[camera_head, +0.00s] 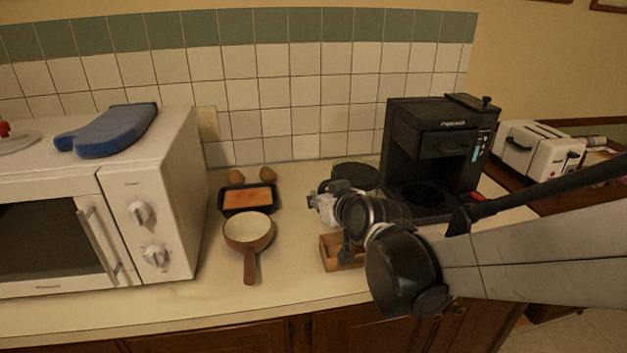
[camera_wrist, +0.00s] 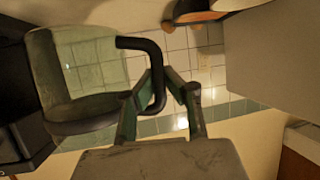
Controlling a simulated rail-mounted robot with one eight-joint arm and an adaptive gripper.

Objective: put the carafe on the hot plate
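The carafe is glass with a dark rim and a black handle. In the wrist view the carafe (camera_wrist: 85,70) is at the left, its handle (camera_wrist: 140,43) reaching right between my fingers. In the head view the carafe (camera_head: 355,174) shows only as a dark rounded shape behind my gripper (camera_head: 322,203), left of the coffee maker. My gripper (camera_wrist: 165,80) has its fingertips close around the handle and looks shut on it. The hot plate (camera_head: 427,194) is the dark round base inside the black coffee maker (camera_head: 440,150). Contact between carafe and counter is hidden.
A small wooden box (camera_head: 345,258) stands below my gripper. A pan (camera_head: 248,232), a baking dish (camera_head: 248,198) and a white microwave (camera_head: 110,210) are to the left. A white toaster (camera_head: 537,148) is at the right.

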